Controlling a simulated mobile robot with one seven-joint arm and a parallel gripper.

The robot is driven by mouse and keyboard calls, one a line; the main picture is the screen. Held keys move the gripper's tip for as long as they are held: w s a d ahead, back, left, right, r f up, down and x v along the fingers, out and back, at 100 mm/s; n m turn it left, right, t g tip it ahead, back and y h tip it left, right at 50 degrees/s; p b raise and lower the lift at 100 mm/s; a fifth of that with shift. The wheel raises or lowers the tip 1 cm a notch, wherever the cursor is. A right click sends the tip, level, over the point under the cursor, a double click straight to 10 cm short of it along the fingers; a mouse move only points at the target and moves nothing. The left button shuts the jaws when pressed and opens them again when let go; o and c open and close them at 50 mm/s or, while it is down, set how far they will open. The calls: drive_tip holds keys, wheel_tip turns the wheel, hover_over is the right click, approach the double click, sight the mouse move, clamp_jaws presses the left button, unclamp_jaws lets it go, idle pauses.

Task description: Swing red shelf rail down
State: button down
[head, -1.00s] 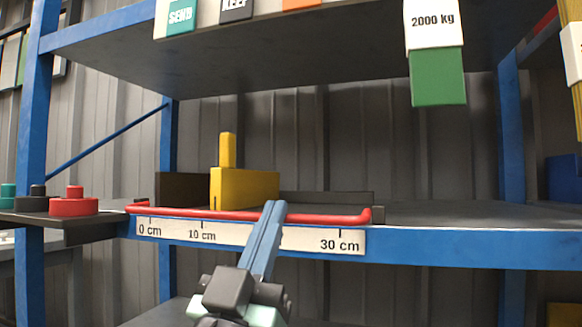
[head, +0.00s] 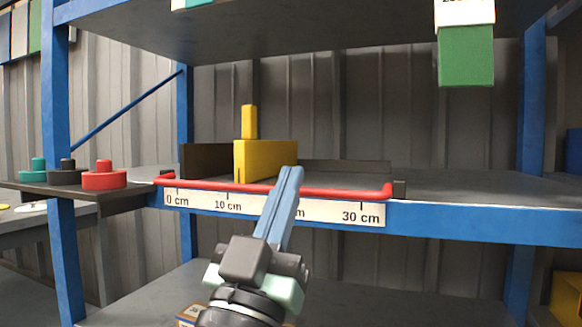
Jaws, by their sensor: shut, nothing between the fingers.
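The red shelf rail (head: 340,192) runs level along the front edge of the middle shelf, just above the white ruler strip (head: 340,213). It bends back at both ends. My gripper (head: 290,172) is shut, with its blue fingers pointing up and forward. The fingertips cross in front of the rail right of its middle; I cannot tell whether they touch it. They hide a short stretch of the rail and part of the ruler strip. Behind the rail stands a yellow block (head: 265,160) with a narrow upright post.
Dark low walls (head: 345,168) stand behind the rail. At left, a dark side ledge (head: 95,192) carries red (head: 104,177), black and teal knobs. A green block (head: 466,57) hangs from the upper shelf (head: 330,45). The shelf's right part (head: 460,187) is clear.

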drive_tip(key=w+f+b+v, duration=0.1)
drive_tip(key=v, duration=0.5)
drive_tip(key=shift+s+f, duration=0.3)
drive_tip(key=shift+s, duration=0.05)
drive_tip(key=shift+d, duration=0.2)
